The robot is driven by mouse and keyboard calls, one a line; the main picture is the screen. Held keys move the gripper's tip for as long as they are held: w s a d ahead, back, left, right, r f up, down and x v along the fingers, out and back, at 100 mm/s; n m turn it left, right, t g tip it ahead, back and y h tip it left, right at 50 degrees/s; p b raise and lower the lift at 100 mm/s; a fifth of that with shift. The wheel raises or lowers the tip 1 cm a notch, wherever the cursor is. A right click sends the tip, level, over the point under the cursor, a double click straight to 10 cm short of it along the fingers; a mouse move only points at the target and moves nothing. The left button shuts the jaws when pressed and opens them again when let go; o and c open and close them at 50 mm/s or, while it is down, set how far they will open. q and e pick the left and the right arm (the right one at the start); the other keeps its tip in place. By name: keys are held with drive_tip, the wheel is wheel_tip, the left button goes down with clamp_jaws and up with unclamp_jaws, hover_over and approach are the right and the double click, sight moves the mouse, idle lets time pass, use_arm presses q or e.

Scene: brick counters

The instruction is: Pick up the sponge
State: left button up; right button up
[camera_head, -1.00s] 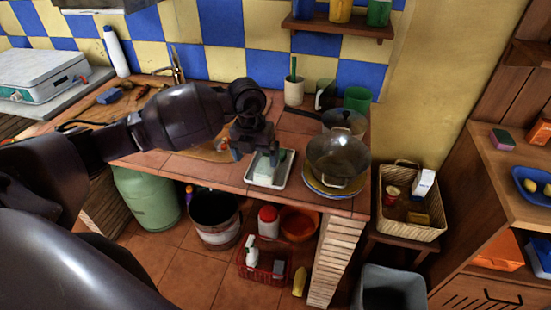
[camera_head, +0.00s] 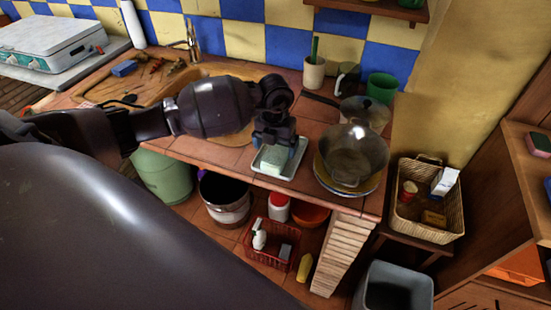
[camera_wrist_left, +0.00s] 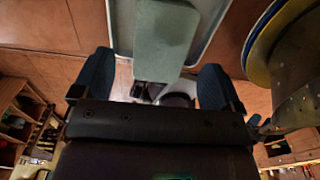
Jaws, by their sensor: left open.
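A pale green block (camera_head: 273,160) that looks like a sponge lies on a light metal tray (camera_head: 272,173) near the counter's front edge. My left gripper (camera_head: 275,143) is above it, pointing down and covering part of it. In the left wrist view the open left gripper (camera_wrist_left: 156,64) has its two dark fingers spread wide, with the green block (camera_wrist_left: 165,35) between their lines. I cannot tell how much height is left between fingertips and block. Another sponge-like block, pink and green (camera_head: 540,143), sits on the right shelf.
A second pan (camera_head: 364,112) is behind. A wicker basket (camera_head: 440,232) stands further right.

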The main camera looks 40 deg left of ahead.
sight(275, 155)
use_arm(q)
wheel_tip(275, 155, down, 5)
drive_tip(key=shift+r, duration=0.1)
drive_tip(key=c, duration=1.1)
drive_tip(key=shift+o, duration=0.2)
wheel_tip(275, 155, up, 20)
drive_tip(key=o, duration=0.3)
drive_tip(key=shift+c, duration=0.9)
